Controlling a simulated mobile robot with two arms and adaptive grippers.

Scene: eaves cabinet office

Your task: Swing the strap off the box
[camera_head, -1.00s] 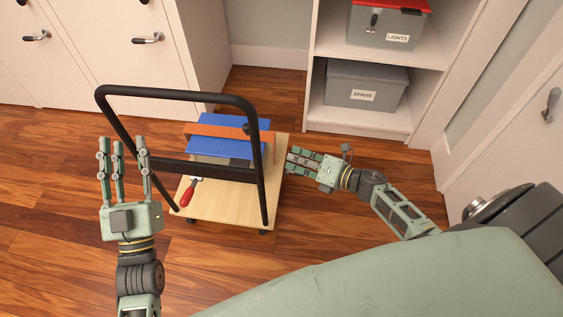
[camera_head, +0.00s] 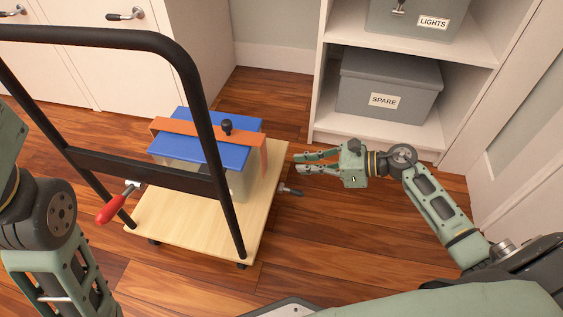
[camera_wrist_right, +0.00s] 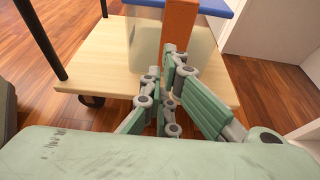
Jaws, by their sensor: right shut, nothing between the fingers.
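The box (camera_head: 237,183) has pale, see-through-looking sides and a blue lid (camera_head: 190,147). It stands on the wooden deck of a trolley. An orange strap (camera_head: 185,128) lies across the lid and hangs down the right side; a black knob (camera_head: 227,127) sits by it on top. My right gripper (camera_head: 298,163) is shut and empty, just right of the strap's hanging end, with a small gap in the head view. The right wrist view shows its closed fingers (camera_wrist_right: 168,75) in front of the strap (camera_wrist_right: 180,25). My left arm is at the left edge; its fingers are out of view.
The trolley deck (camera_head: 190,225) carries a black push handle (camera_head: 205,110) on the near side. A red-handled tool (camera_head: 112,208) and a dark-handled one (camera_head: 290,191) show at its sides. Shelves with a grey SPARE box (camera_head: 388,85) stand behind right.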

